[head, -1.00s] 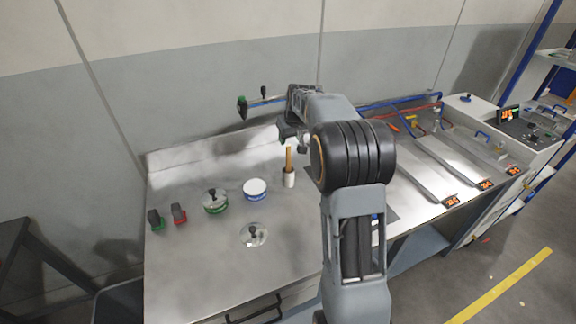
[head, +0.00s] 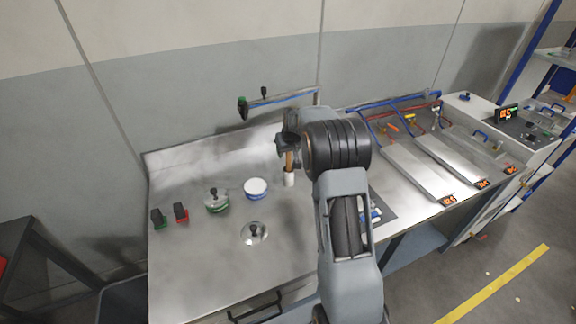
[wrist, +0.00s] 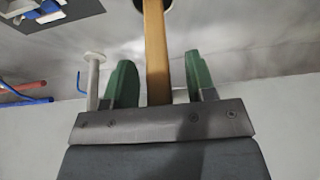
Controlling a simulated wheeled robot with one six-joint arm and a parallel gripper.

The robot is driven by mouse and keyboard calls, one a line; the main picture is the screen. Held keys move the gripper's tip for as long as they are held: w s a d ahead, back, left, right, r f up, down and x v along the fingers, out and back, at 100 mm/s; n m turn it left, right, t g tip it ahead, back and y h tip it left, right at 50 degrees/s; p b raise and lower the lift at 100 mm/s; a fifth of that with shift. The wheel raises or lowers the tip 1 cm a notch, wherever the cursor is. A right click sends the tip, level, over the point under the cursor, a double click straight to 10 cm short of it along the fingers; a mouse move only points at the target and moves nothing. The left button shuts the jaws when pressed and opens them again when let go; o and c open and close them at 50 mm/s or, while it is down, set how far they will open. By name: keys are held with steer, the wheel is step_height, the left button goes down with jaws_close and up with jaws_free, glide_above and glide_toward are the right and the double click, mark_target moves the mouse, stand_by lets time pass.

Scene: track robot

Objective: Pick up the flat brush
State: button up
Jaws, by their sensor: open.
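The flat brush stands upright in a small white cup (head: 289,180) on the steel bench; only its tan wooden handle (head: 289,160) shows, and its lower end is hidden in the cup. In the head view my gripper (head: 288,148) is over the top of the handle and hides it. In the wrist view the handle (wrist: 155,50) runs between the two green fingers of my gripper (wrist: 161,82). The fingers are open, with a gap visible on both sides of the handle.
A white-topped blue tin (head: 256,187), a green-banded tin (head: 217,200), a clear lid with a dark knob (head: 254,232) and green and red blocks (head: 181,212) stand to the left. Metal trays (head: 415,170) lie to the right. The bench front is mostly clear.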

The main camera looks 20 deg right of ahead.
jaws_close()
stand_by(0.4)
steer(key=shift+r, duration=0.1)
